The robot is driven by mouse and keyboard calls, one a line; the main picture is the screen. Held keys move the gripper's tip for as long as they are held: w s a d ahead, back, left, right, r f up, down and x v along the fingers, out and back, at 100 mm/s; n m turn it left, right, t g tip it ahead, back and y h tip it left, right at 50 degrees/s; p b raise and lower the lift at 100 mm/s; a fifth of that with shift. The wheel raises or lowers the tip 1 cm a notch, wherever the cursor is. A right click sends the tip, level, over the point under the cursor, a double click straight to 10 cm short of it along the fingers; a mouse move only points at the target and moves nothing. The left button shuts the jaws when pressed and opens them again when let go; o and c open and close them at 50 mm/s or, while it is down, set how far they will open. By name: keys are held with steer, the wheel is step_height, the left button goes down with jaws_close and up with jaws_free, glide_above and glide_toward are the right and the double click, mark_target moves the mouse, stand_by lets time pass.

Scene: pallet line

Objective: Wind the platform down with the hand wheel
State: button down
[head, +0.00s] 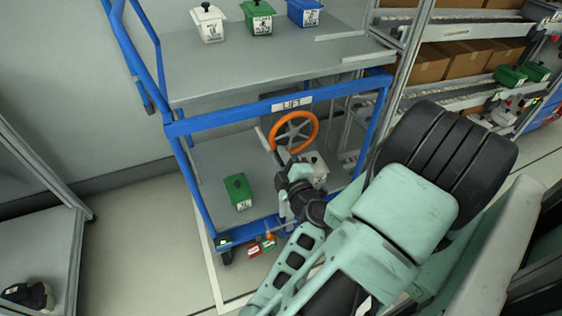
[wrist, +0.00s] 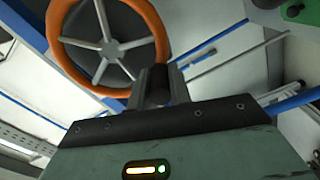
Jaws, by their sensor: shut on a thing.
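The orange hand wheel (head: 315,130) with grey spokes is at the front of the blue lift frame, below its LIFT label (head: 291,103). The wheel fills the upper left of the wrist view (wrist: 163,38). The grey platform (head: 250,75) is level above the wheel. It carries a white (head: 209,23), a green (head: 258,18) and a blue box (head: 304,13). My gripper (head: 283,165) is at the lower left of the wheel. In the wrist view its fingers (wrist: 160,82) are closed around a dark part at the wheel's lower rim, apparently its handle; the exact contact is partly hidden.
A lower deck (head: 208,165) holds a green box (head: 238,190) and a white box (head: 318,168) behind my arm. Racks with cartons (head: 425,65) stand at the right. A grey table (head: 40,235) is at the left. Floor (head: 140,225) between is clear.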

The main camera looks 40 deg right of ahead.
steer(key=shift+d+r, duration=0.2)
steer(key=shift+d, duration=0.05)
steer(key=c, duration=1.5)
jaws_free()
steer(key=shift+o, duration=1)
steer(key=shift+w+d+f, duration=0.1)
